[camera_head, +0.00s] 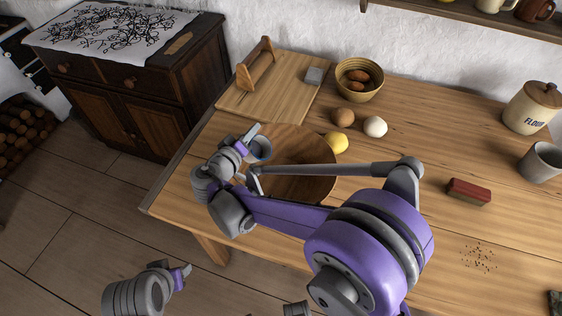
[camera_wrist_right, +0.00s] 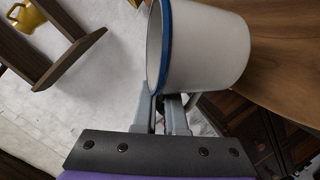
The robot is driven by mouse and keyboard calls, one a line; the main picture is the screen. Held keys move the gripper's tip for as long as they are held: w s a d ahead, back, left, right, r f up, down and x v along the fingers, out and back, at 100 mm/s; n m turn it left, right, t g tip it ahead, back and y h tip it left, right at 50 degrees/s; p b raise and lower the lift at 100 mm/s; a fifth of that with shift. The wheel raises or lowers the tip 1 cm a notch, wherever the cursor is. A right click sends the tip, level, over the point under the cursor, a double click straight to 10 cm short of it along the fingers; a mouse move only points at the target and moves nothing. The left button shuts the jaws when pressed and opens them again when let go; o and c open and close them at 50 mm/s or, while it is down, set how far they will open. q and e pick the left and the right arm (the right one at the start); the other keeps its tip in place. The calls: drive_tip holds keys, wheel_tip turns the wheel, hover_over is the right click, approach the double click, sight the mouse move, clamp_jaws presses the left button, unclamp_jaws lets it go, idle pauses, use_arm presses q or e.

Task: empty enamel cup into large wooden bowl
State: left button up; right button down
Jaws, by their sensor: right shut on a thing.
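My right gripper (camera_head: 252,157) is shut on the enamel cup (camera_head: 261,149), over the left part of the large wooden bowl (camera_head: 308,182). In the right wrist view the cup (camera_wrist_right: 210,48) is white with a blue rim. The fingers (camera_wrist_right: 172,112) are at its handle side, and the cup looks tilted, with its mouth towards the left of that picture. The cup's contents are hidden. The bowl is round and brown, and my right arm covers part of it. My left gripper (camera_head: 183,276) is low at the bottom left, away from the table; its jaws are unclear.
A lemon (camera_head: 338,143), a potato-like thing (camera_head: 343,117) and an egg (camera_head: 375,127) lie behind the bowl. A cutting board (camera_head: 240,100) and a bowl of brown things (camera_head: 358,92) stand further back. A red brush (camera_head: 469,192), flour canister (camera_head: 530,108) and grey mug (camera_head: 540,163) are at right.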

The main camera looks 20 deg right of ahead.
drive_tip(key=shift+s+d+r+m+t+y+p, duration=0.25)
drive_tip(key=shift+d+r+m+p, duration=0.15)
drive_tip(key=shift+m, duration=0.25)
drive_tip(key=shift+s+d+r+m+t+y+p, duration=0.15)
drive_tip(key=shift+s+d+r+m+p, duration=0.1)
drive_tip(key=shift+r+m, duration=0.3)
idle(0.8)
drive_tip(key=shift+s+d+r+m+t+y+p, duration=0.35)
drive_tip(key=shift+d+m, duration=0.2)
drive_tip(key=shift+m, duration=0.55)
idle(0.6)
drive_tip(key=shift+s+d+r+m+t, duration=0.2)
drive_tip(key=shift+s+d+m, duration=0.15)
drive_tip(key=shift+s+d, duration=0.15)
drive_tip(key=shift+s+d+r+m+t, duration=0.1)
drive_tip(key=shift+s+d+r+m, duration=0.05)
drive_tip(key=shift+s+d+m, duration=0.3)
idle(0.3)
drive_tip(key=shift+s+d+r+m+t+y+p, duration=0.15)
drive_tip(key=shift+s+d+m+t+p, duration=0.15)
drive_tip(key=shift+d+m, duration=0.35)
drive_tip(key=shift+s+d+r+m+t+y+p, duration=0.15)
drive_tip(key=shift+s+d+m, duration=0.3)
drive_tip(key=shift+m, duration=0.4)
idle(1.5)
